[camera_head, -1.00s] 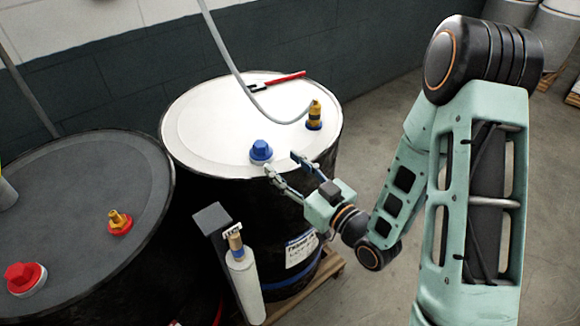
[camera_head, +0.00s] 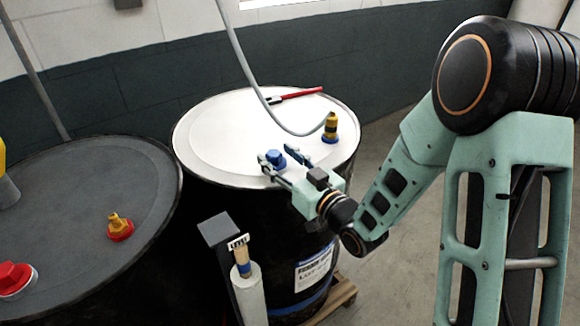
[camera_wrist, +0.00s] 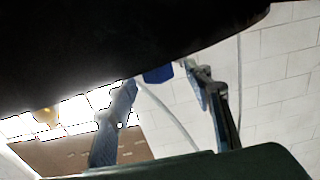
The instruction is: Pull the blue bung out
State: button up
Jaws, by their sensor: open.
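The blue bung (camera_head: 275,158) sits in the white lid (camera_head: 215,140) of the right-hand black drum, near its front rim. My gripper (camera_head: 279,159) is open, with one finger on each side of the bung. I cannot tell whether either finger touches it. In the wrist view, part of the blue bung (camera_wrist: 158,75) shows between the two spread fingers (camera_wrist: 163,90), below a large dark curved shape. The bung's lower part is hidden in the wrist view.
A yellow fitting with a blue base (camera_head: 331,128) stands right of the bung, with a grey hose rising from it. A red-handled tool (camera_head: 295,95) lies at the lid's back. A white cylinder (camera_head: 250,290) stands in front. A dark drum (camera_head: 80,190) with red fittings stands left.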

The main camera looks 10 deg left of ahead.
aim_at(274, 153)
jog(key=shift+x, duration=1.15)
jog(key=shift+c, duration=0.5)
jog(key=c, duration=1.1)
jog(key=shift+c, duration=0.2)
jog(key=shift+r, duration=0.1)
jog(key=shift+r+p, duration=0.55)
jog(key=shift+r, duration=0.25)
jog(key=shift+r, duration=0.35)
jog(key=shift+r+p, duration=0.65)
jog(key=shift+r, duration=0.4)
